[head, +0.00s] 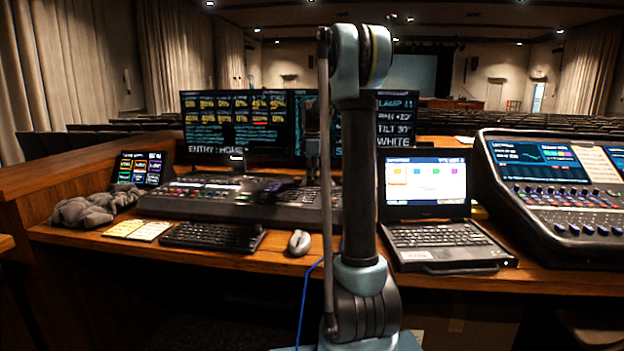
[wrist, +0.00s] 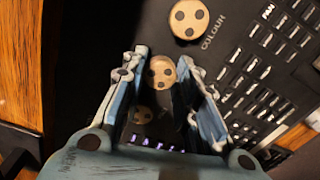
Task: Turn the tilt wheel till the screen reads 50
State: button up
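The right-hand screen (head: 397,118) in the head view shows a TILT line in the thirties; its last digit is hard to read. In the wrist view my gripper (wrist: 164,58) is open over the dark desk, its fingers on either side of a pale round wheel (wrist: 161,73) with dark dots. I cannot tell whether they touch it. A second wheel (wrist: 143,114), in shadow, lies nearer the palm between the fingers. A third wheel (wrist: 189,18) marked COLOUR is beyond the fingertips. No tilt label is readable.
Black keys (wrist: 262,70) fill the console right of the gripper. The lighting desk (head: 215,200) stands on the wooden counter with a keyboard (head: 212,237), mouse (head: 299,242), and grey cloth (head: 92,207). A laptop (head: 437,235) and sound mixer (head: 560,190) are to the right.

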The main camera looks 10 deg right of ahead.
jog(key=shift+m, duration=0.4)
jog(key=m, duration=0.3)
jog(key=shift+w, duration=0.1)
jog(key=shift+m, duration=2)
jog(key=shift+w, duration=0.1)
jog(key=o, duration=1.1)
jog(key=shift+r, duration=0.1)
notch_tip(320, 180, up, 12)
jog(key=shift+f, duration=0.15)
